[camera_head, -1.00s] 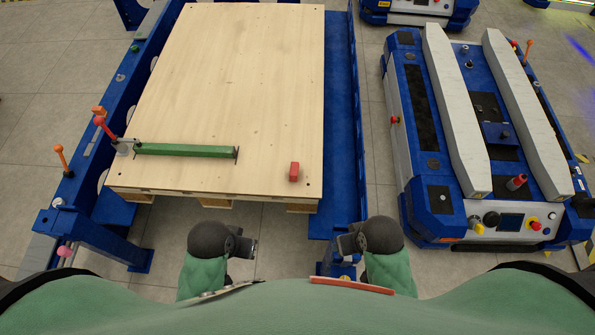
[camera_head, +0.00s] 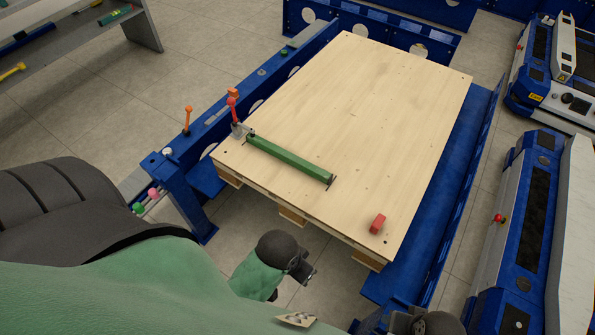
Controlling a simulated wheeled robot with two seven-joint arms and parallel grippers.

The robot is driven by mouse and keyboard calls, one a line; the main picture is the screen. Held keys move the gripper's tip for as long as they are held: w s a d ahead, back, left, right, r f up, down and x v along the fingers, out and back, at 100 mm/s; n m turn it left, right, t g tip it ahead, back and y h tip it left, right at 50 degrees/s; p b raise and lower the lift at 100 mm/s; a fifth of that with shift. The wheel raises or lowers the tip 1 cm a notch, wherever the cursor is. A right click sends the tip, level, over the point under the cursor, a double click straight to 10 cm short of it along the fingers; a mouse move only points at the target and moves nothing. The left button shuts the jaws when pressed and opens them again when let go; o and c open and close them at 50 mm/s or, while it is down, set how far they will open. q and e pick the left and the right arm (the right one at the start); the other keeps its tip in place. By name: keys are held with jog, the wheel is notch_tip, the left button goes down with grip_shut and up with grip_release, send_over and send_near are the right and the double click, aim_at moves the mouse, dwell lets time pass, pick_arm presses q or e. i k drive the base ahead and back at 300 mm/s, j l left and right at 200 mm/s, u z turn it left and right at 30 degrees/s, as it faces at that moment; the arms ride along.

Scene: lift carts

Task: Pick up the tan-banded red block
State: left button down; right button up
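A small red block (camera_head: 377,224) lies near the front right corner of the wooden pallet top (camera_head: 370,110). It is too small to make out a tan band. My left gripper (camera_head: 308,272) is low in front of the pallet's near edge, apart from the block. My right gripper (camera_head: 402,322) is at the bottom edge, mostly cut off. Whether either is open or shut cannot be made out. No object shows in them.
A green bar (camera_head: 290,160) lies on the pallet, left of the block, beside a red-handled clamp (camera_head: 236,118). A blue frame (camera_head: 455,190) surrounds the pallet. A blue and white lift cart (camera_head: 530,220) stands at right. A grey shelf (camera_head: 65,40) with tools is at upper left.

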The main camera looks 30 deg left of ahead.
aim_at(378, 221)
jog(key=k, duration=0.4)
jog(key=k+u, duration=0.1)
jog(key=u, duration=0.7)
jog(key=k+j+u, duration=0.1)
jog(key=u, duration=0.3)
jog(key=l+u, duration=0.1)
jog(key=l, duration=0.45)
jog(key=k+l, duration=0.1)
jog(key=l, duration=0.4)
jog(key=l+u, duration=0.15)
jog(key=l, duration=0.4)
jog(key=k+l, duration=0.15)
jog(key=l, duration=0.4)
jog(key=l+u, duration=0.15)
jog(key=l, duration=0.35)
jog(key=k+l, duration=0.2)
jog(key=l, duration=0.3)
jog(key=i+l+u, duration=0.05)
